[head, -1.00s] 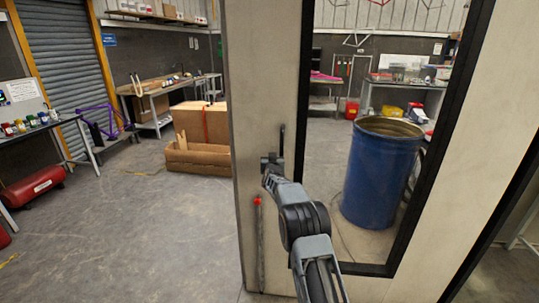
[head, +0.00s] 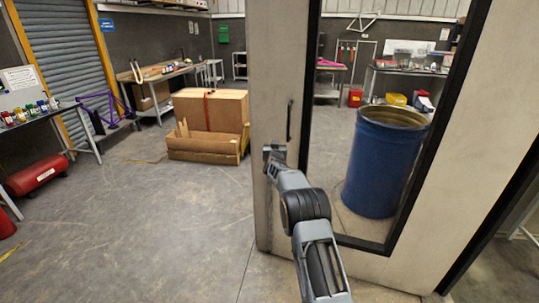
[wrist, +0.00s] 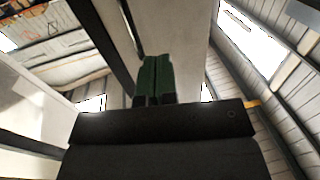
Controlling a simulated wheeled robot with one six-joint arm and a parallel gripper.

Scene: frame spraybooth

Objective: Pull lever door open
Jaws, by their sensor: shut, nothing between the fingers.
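The pale door (head: 270,85) stands upright in front of me in the head view, with a large black-framed window. A slim dark vertical lever handle (head: 290,120) shows near its left edge. My gripper (head: 272,152) is shut and empty, just below and left of the handle, close to the door's left edge. It appears apart from the handle; whether it touches the door is unclear. In the wrist view the dark green fingers (wrist: 155,82) are together, with a pale upright panel behind them. The handle cannot be made out there.
Through the window a blue barrel (head: 385,165) stands on the floor. A workbench (head: 165,75) is at the back. A red tank (head: 37,174) is far left.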

